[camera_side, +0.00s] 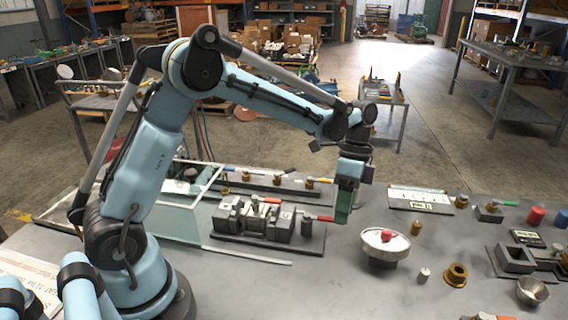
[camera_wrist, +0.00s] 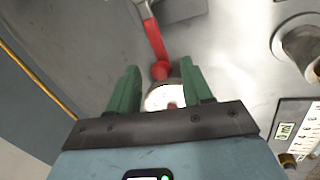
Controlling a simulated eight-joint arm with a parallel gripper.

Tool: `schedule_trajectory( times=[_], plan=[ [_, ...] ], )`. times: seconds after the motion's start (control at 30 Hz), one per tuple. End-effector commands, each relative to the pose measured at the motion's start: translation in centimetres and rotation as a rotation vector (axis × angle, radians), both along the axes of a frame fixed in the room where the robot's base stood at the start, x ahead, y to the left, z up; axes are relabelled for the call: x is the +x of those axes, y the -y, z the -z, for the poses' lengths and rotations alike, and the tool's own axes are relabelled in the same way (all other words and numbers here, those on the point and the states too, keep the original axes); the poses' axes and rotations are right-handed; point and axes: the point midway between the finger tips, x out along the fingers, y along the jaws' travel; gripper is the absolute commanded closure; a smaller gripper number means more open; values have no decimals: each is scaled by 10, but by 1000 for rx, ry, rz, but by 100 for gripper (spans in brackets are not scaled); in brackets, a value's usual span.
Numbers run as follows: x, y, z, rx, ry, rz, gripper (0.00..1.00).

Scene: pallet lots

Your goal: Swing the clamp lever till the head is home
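The clamp (camera_side: 268,220) is a grey block-like fixture on a dark base, left of my gripper in the side view. Its red lever (camera_side: 318,218) sticks out to the right, toward my fingers. In the wrist view the red lever (camera_wrist: 153,38) comes down from the top and ends in a round red knob (camera_wrist: 160,70). My gripper (camera_side: 343,217) points down with green fingers. In the wrist view the fingers (camera_wrist: 160,72) stand apart, with the knob showing between their tips and a gap on each side. I cannot tell whether the head is seated.
A round white-topped stand (camera_side: 372,250) with a red piece on it is close to the right of my gripper. A row of smaller levered fittings (camera_side: 265,183) lies behind the clamp. A labelled card (camera_side: 420,199) lies behind right.

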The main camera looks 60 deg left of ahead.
Motion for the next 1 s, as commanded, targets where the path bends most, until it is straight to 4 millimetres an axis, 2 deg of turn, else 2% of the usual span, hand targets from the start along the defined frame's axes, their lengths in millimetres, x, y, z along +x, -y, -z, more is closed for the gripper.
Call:
schedule_trajectory(
  times=[0.37, 1.0],
  plan=[
    [2, -2, -6, 1, -1, -3, 51],
    [29, -21, -97, 1, 0, -2, 51]
  ],
)
